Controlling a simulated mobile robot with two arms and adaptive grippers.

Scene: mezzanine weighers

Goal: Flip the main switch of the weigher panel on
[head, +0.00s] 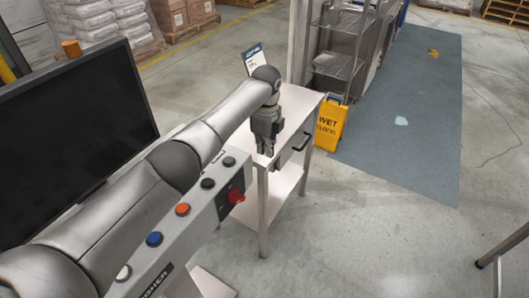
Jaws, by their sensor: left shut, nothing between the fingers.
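The weigher panel (198,217) is a long grey box slanting through the lower middle of the head view. Its face carries black, orange, blue and white round buttons. A red knob (236,196) sticks out from its right side near the far end; I cannot tell for sure whether it is the main switch or how it is set. My left arm passes over the panel and hides part of it. My left gripper (265,151) points down, shut and empty, beyond the panel's far end and over a small table, apart from the knob. My right gripper is out of view.
The small pale table (308,108) has a dark handle and a lower shelf. A dark screen (75,135) stands at left. A yellow wet floor sign (331,124) and wire shelving (340,68) stand beyond the table. The floor at right is mostly clear, with a grey mat (405,150).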

